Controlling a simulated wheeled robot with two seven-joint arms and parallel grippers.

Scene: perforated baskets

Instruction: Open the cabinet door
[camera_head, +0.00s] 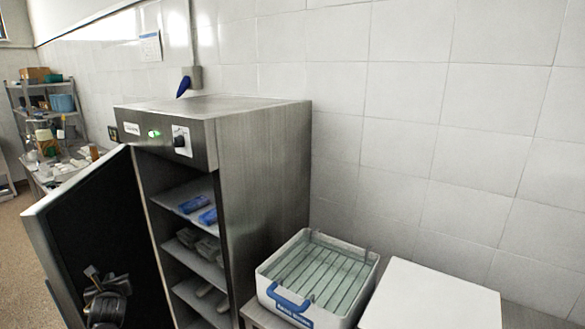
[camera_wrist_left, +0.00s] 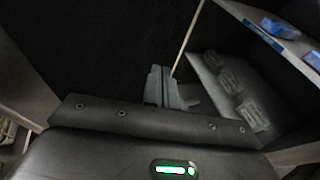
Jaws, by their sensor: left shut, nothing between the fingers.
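The steel cabinet (camera_head: 262,165) stands against the tiled wall. Its door (camera_head: 95,225) is swung wide open to the left, with its dark inner face showing and its pale outer edge toward me. Inside, several shelves (camera_head: 178,190) hold blue items and pale bundles. My left gripper (camera_head: 92,271) is in front of the door's dark inner face, low in the head view. Its fingers (camera_wrist_left: 157,82) are together and empty in the left wrist view, with the shelves to their right. I cannot tell whether they touch the door. My right gripper is not in view.
A white basket with a blue handle (camera_head: 290,304) stands right of the cabinet, beside a white box (camera_head: 430,297). At the far left are a cluttered counter (camera_head: 68,162) and a rack (camera_head: 45,100). Some floor (camera_head: 15,235) shows left of the door.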

